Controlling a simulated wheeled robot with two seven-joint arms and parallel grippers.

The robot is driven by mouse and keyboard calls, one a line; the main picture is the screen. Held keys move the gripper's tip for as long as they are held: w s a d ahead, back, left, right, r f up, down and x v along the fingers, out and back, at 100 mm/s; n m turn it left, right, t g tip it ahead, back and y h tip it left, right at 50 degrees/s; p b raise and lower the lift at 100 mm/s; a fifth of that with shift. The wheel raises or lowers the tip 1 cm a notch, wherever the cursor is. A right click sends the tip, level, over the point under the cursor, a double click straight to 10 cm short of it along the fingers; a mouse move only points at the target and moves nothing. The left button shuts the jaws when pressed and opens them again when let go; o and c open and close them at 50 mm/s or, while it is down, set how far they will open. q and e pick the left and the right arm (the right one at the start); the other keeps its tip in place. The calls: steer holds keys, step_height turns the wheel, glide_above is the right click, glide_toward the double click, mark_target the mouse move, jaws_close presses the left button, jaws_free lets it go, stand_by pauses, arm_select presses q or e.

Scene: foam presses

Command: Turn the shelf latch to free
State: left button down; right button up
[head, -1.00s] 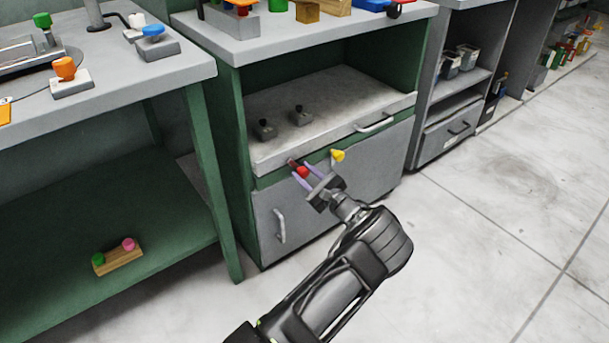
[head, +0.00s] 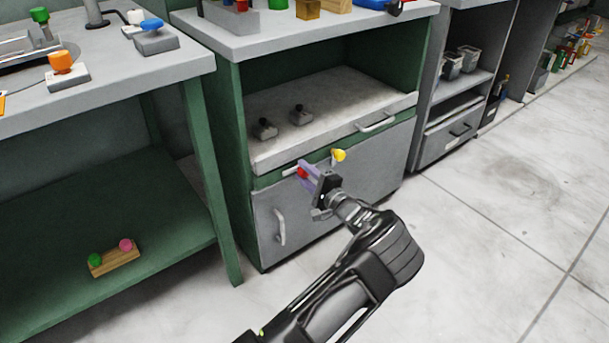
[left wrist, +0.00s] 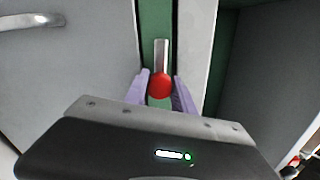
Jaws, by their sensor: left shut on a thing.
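A latch with a red knob (head: 302,172) and a pale metal bar (head: 289,172) sits on the green rail (head: 270,180) between the pull-out shelf and the cabinet door. In the left wrist view the bar (left wrist: 161,55) lies along the green strip, with the red knob (left wrist: 160,88) at its near end. My left gripper (head: 306,172) is shut on the red knob, its lilac fingers on either side of it. The shelf (head: 340,105) is grey-white with a bar handle and appears pushed in. My right gripper is not in view.
A yellow knob (head: 339,155) sits on the same rail just right of my gripper. The grey door (head: 350,190) below has a handle (head: 280,227). Two small dark-knobbed blocks stand on the shelf. The floor (head: 490,240) at right is clear.

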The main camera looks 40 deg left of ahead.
arm_select(q)
steer(key=shift+n, duration=0.5)
steer(key=c, duration=1.1)
jaws_free()
steer(key=shift+o, duration=0.2)
steer(key=shift+d, duration=0.15)
steer(key=p+v, duration=0.2)
steer(key=v, duration=0.5)
steer(key=shift+d, duration=0.3)
steer(key=shift+s, duration=0.15)
